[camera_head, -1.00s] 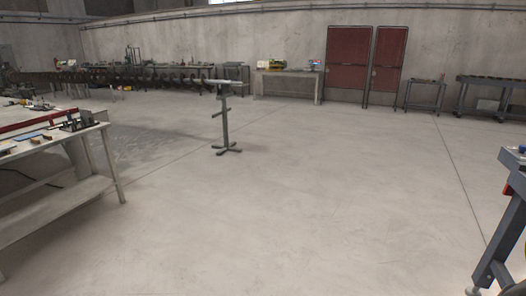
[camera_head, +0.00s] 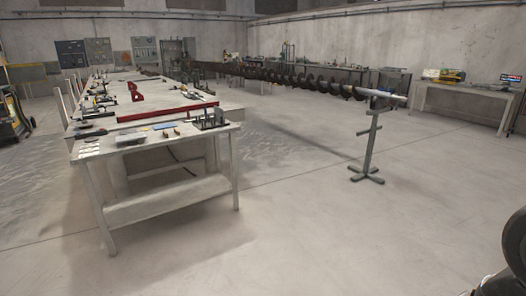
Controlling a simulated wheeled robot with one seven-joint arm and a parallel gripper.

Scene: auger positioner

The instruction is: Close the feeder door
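I cannot make out a feeder door in the head view. A long dark auger (camera_head: 290,78) runs across the back, and its pale right end (camera_head: 388,97) rests at the top of a grey stand (camera_head: 368,150). My gripper does not show in this view.
A workbench (camera_head: 165,205) with tools and a lower shelf stands at front left, with a long table (camera_head: 160,103) behind it. A red bar (camera_head: 166,111) lies on that table. Another bench (camera_head: 465,101) stands at back right. The floor (camera_head: 320,235) in front is clear.

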